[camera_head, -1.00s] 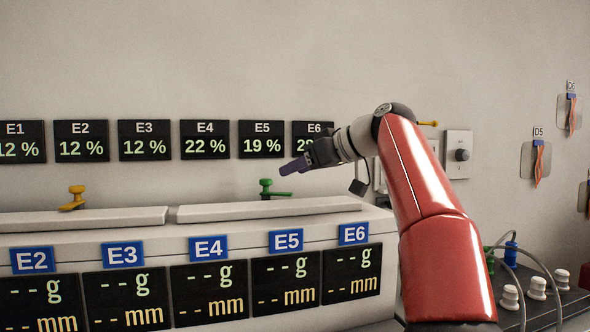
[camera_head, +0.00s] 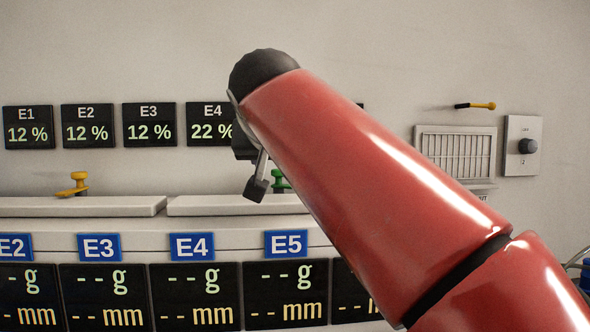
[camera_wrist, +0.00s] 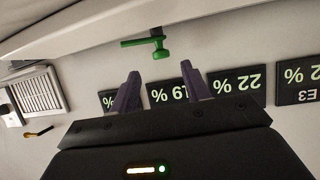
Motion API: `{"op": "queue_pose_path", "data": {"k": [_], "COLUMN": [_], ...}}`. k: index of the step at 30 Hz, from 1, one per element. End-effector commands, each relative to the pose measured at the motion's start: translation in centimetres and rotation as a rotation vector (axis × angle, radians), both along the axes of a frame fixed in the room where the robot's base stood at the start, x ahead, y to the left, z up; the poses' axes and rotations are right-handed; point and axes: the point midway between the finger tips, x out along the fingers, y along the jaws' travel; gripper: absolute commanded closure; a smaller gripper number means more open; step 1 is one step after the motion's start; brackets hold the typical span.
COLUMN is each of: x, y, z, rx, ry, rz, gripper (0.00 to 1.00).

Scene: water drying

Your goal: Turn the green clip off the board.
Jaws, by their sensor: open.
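The green clip (camera_head: 280,181) shows in the head view behind the lids of the white unit, mostly hidden by my red arm. In the wrist view, the green clip (camera_wrist: 158,43) appears whole, with a round knob and a flat bar pointing left. My gripper (camera_wrist: 164,82) is open and empty. Its two purple fingers are spread, and the clip lies ahead of them, roughly in line with the gap, with no contact visible.
A yellow clip (camera_head: 76,184) stands to the left behind the white lid (camera_head: 82,206). Percent displays (camera_head: 149,124) hang on the wall. A vent grille (camera_head: 456,155), a knob panel (camera_head: 523,146) and a yellow-tipped lever (camera_head: 478,105) are to the right.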

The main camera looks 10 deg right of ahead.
Motion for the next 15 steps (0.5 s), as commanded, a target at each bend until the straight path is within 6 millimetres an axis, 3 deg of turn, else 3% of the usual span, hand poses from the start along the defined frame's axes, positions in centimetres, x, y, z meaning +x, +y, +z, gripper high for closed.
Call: {"op": "queue_pose_path", "data": {"k": [5, 15], "x": [-0.3, 4.5], "y": [0.7, 0.0], "z": [0.4, -1.5], "rx": [0.001, 0.002], "ry": [-0.044, -0.043], "rz": [-0.020, -0.023], "gripper": [0.53, 0.53]}}
